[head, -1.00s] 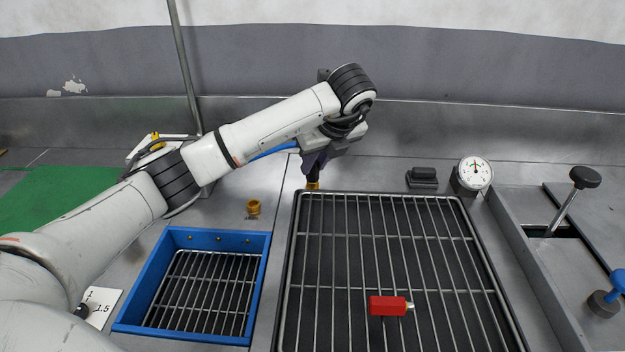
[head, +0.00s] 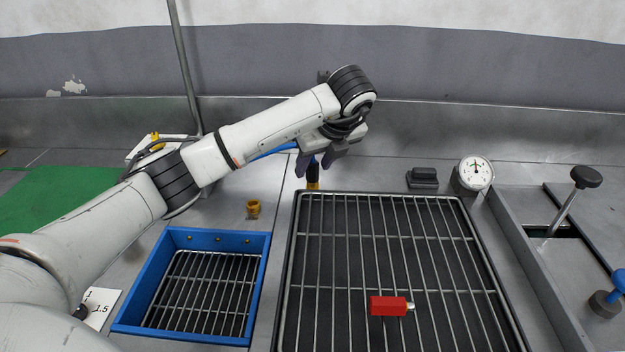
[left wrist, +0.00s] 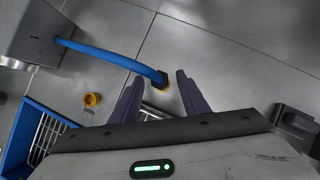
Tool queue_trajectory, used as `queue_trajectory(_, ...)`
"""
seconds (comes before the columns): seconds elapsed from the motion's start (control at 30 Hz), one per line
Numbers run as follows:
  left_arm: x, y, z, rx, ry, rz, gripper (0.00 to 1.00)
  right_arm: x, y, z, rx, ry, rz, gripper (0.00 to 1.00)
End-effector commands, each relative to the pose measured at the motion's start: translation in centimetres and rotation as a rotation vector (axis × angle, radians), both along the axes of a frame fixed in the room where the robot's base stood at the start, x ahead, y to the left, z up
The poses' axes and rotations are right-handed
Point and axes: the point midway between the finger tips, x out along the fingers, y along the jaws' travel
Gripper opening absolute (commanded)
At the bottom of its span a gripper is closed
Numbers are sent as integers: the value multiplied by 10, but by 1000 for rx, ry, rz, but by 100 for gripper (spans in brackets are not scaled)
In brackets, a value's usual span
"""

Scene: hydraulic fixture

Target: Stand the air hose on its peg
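The blue air hose (left wrist: 110,58) runs from a grey block at the upper left of the left wrist view to a dark end fitting. In the head view the fitting (head: 313,176) stands upright on a yellow peg (head: 312,186) just behind the large rack. The peg's top is hidden by the fitting. My left gripper (head: 316,166) is open, with its fingers apart on either side of the hose end. The left wrist view also shows my left gripper (left wrist: 157,95) with clear gaps beside the hose. My right gripper is not in view.
A second yellow fitting (head: 253,208) stands left of the peg. A blue tray (head: 190,238) and a large wire rack (head: 292,262) with a red block (head: 388,306) lie in front. A dial gauge (head: 474,173) and black block (head: 423,178) stand to the right.

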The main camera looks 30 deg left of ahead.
Motion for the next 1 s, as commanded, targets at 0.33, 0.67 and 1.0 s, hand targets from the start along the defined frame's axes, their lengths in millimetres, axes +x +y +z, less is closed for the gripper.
queue_trajectory(0.33, -3, -8, 15, -1, -5, -2, 41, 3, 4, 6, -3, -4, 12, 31)
queue_trajectory(0.67, -20, -34, 78, 3, -4, -1, 41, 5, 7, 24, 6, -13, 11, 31)
queue_trajectory(1.0, -27, -44, 90, 0, 0, 0, 41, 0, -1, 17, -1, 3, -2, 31)
